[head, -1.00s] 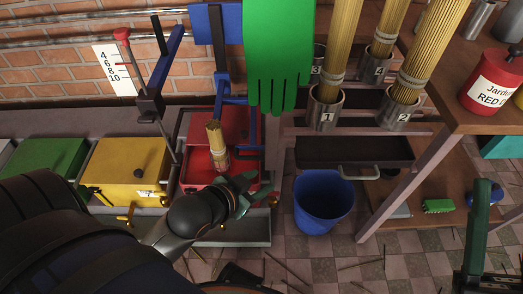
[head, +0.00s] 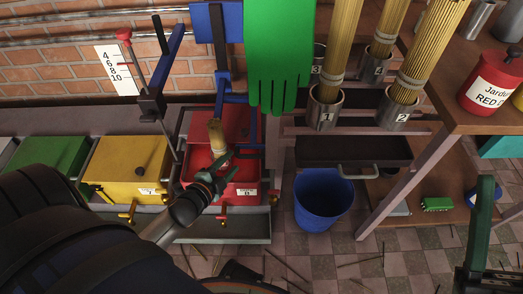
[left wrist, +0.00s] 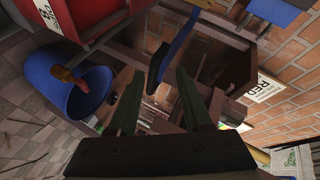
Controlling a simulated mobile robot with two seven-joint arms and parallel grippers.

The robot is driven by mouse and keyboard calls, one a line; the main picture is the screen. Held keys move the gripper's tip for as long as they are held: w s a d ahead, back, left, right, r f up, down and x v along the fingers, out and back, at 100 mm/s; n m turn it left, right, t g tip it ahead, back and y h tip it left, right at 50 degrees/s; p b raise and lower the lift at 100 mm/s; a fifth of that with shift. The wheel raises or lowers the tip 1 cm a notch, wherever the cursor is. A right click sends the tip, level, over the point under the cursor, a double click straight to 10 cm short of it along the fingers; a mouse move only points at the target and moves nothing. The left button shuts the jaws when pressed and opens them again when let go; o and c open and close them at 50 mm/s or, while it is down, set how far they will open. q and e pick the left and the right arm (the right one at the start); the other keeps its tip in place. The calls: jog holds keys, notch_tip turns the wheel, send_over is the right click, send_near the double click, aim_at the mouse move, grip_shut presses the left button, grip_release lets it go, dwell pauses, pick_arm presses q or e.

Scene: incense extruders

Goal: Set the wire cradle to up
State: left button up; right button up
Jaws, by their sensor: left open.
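I cannot pick out a wire cradle for certain in either view. The red extruder box (head: 238,172) stands below a blue upright frame (head: 222,58), with a short yellow bundle (head: 217,135) standing in its open top. My left gripper (head: 226,172) is in front of the bundle and hides its lower part. In the left wrist view its two green fingers (left wrist: 158,74) are spread apart with nothing between them, and a blue bar (left wrist: 172,48) lies beyond them. One green finger of my right gripper (head: 483,222) shows at the lower right; its opening is not clear.
A yellow box (head: 125,165) and a green box (head: 48,155) stand left of the red one. A blue bucket (head: 322,205) stands on the floor to the right. A green glove (head: 278,50) hangs above. Incense bundles stand in numbered metal cups (head: 325,108).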

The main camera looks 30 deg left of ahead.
aim_at(257, 155)
pick_arm(q)
jog(key=m, duration=0.1)
jog(key=m+t+h, duration=0.1)
jog(key=shift+w+f+m, duration=0.1)
jog(key=shift+f+m, duration=0.15)
jog(key=shift+m, duration=0.05)
jog(key=shift+d+f+m+h, duration=0.1)
jog(key=shift+f+m+h, duration=0.05)
jog(key=shift+m+h, duration=0.65)
jog(key=w+d+m+h+b, duration=0.1)
jog(key=w, duration=0.2)
jog(key=w+d+f+m+b, duration=0.1)
jog(key=w, duration=0.2)
jog(key=w+d+f+m+h+b, duration=0.1)
jog(key=w, duration=0.2)
jog(key=shift+w+d+f+t+h+b, duration=0.15)
jog(key=shift+w+d+t+h+b, duration=0.15)
jog(key=shift+w+d+t, duration=0.1)
jog(key=shift+w+d, duration=0.1)
jog(key=shift+w, duration=0.35)
